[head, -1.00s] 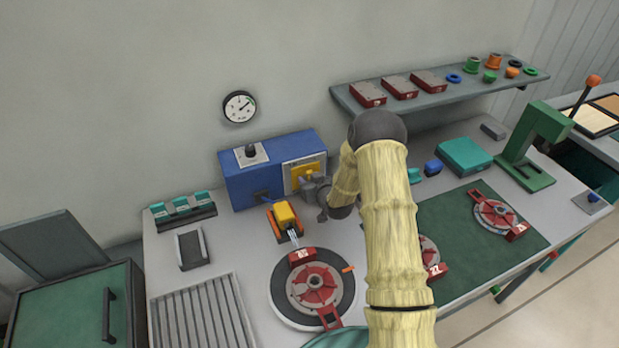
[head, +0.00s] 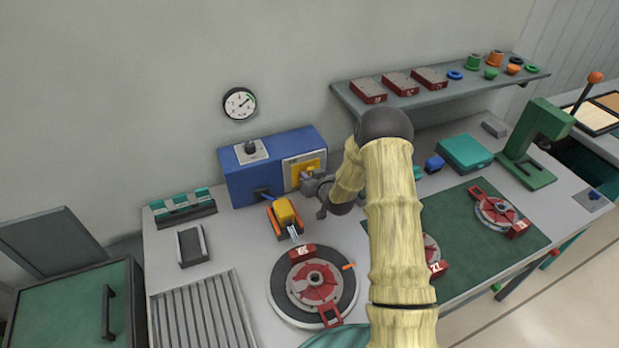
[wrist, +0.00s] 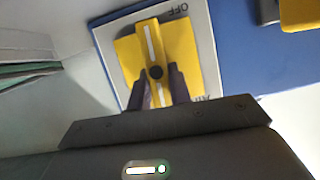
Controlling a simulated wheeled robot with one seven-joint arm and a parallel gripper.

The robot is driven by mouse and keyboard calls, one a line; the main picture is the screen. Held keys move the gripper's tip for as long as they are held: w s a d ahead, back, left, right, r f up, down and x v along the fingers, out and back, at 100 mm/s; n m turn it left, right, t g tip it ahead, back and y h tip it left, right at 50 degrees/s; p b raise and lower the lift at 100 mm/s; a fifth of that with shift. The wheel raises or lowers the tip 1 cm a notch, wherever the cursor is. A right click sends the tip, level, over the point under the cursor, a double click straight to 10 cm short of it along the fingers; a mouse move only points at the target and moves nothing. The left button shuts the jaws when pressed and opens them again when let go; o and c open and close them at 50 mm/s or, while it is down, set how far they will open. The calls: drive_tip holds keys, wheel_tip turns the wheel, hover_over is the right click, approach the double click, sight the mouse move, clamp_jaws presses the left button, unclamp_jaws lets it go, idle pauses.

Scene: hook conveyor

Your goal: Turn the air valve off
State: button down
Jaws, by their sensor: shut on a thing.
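The air valve (wrist: 130,50) is a yellow square block with a yellow bar handle (wrist: 153,40) across it, with a white stripe and a dark centre pivot. It sits on a pale plate marked OFF and AIR in the wrist view. In the head view the valve (head: 311,165) is on the front of a blue box (head: 243,181), partly covered by my gripper. My gripper (wrist: 162,92) is shut on the handle, with one dark finger on each side of its near half. The handle runs nearly upright in the wrist view, leaning slightly.
A round wall gauge (head: 239,103) hangs above the blue box. An orange and yellow device (head: 285,215) and a round turntable (head: 275,290) with a red fixture stand in front of the box. A shelf (head: 440,98) is at the back right. My arm hides some of the bench.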

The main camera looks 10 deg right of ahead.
drive_tip(key=m+y+b, duration=0.2)
drive_tip(key=m+b, duration=0.1)
drive_tip(key=shift+w+d+f, duration=0.1)
drive_tip(key=shift+d+f, duration=0.05)
drive_tip(key=shift+d, duration=0.25)
drive_tip(key=m+y+b, duration=0.2)
drive_tip(key=m, duration=0.1)
drive_tip(key=shift+d+f, duration=0.15)
drive_tip(key=shift+d, duration=0.05)
drive_tip(key=m+y+b, duration=0.1)
drive_tip(key=m, duration=0.1)
drive_tip(key=m+t+b, duration=0.1)
drive_tip(key=shift+d+f+m+y, duration=0.15)
drive_tip(key=shift+f+m+y, duration=0.15)
drive_tip(key=shift+m+y, duration=0.1)
drive_tip(key=shift+f+m+t+y+b, duration=0.15)
drive_tip(key=shift+m+t+y+b, duration=0.4)
drive_tip(key=shift+m+b, duration=1)
drive_tip(key=c, duration=1.3)
unclamp_jaws()
